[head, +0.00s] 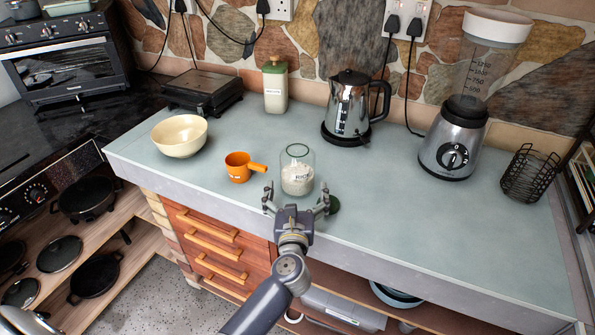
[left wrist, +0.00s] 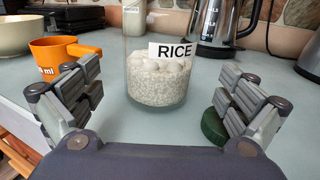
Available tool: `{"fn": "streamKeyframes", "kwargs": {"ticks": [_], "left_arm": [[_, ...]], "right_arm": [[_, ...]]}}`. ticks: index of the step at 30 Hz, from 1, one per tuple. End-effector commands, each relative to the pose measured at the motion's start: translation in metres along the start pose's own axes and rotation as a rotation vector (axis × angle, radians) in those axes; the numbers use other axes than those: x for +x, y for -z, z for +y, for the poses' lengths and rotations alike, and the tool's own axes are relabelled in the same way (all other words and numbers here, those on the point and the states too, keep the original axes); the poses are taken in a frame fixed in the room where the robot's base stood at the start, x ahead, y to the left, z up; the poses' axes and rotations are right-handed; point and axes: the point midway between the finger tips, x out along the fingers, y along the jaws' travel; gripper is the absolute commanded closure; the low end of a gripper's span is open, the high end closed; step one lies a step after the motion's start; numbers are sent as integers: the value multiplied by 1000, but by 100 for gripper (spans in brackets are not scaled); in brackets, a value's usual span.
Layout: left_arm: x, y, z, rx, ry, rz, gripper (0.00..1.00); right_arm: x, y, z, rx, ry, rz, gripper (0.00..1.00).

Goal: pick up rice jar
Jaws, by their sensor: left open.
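The rice jar (head: 297,172) is a clear glass jar partly filled with white rice, with a RICE label. It stands upright near the front edge of the counter. In the left wrist view the jar (left wrist: 157,75) is straight ahead, beyond and between the fingertips. My left gripper (head: 296,199) is open and empty, just in front of the jar, with its fingers spread wider than the jar. A dark green round lid (left wrist: 214,127) lies on the counter, partly hidden by the right-hand finger. My right gripper is not in view.
An orange measuring cup (head: 238,167) stands close left of the jar, its handle pointing toward it. A cream bowl (head: 179,136) is farther left. A kettle (head: 349,104) and a lidded container (head: 275,86) stand behind. The counter right of the jar (head: 400,215) is clear up to the blender (head: 452,155).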

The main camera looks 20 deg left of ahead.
Motion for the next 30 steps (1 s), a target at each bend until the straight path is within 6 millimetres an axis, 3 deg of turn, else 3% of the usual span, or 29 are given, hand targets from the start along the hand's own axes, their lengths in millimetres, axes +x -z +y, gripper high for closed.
{"fn": "streamKeyframes", "kwargs": {"ticks": [12,21,23,30], "left_arm": [[48,-2,2,4,1,-1,2],[53,-1,2,3,1,-1,2],[53,-1,2,3,1,-1,11],[52,-1,2,3,1,0,66]], "right_arm": [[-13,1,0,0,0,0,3],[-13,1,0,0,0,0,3],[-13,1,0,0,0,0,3],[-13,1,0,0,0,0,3]]}}
